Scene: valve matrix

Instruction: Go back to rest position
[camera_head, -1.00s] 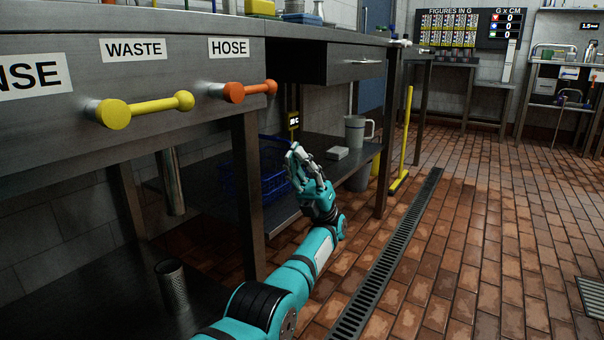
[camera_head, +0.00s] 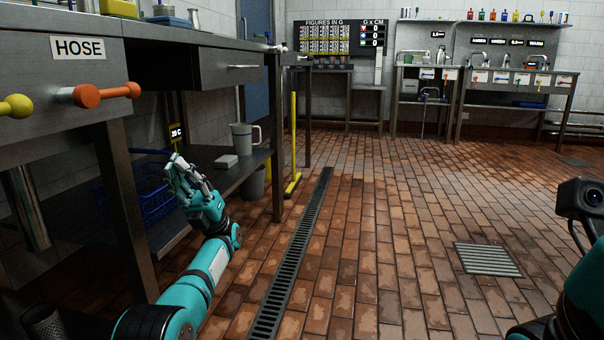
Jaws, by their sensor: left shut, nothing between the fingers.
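My left gripper (camera_head: 183,178) is at the end of the teal left arm, in the left part of the head view. It is shut and empty, raised in front of the bench's lower shelf and apart from the valve handles. The orange HOSE valve handle (camera_head: 106,94) sticks out from the bench front at the upper left. Part of a yellow valve handle (camera_head: 15,106) shows at the left edge. At the lower right edge, part of my other arm shows with a dark camera-like part; its fingers are not in view.
The steel bench's leg (camera_head: 125,210) stands left of my left arm. A blue wire basket (camera_head: 155,195), a grey jug (camera_head: 243,138) and a small box (camera_head: 226,161) are on the lower shelf. A floor drain (camera_head: 290,260) runs along the tiles. The floor to the right is open.

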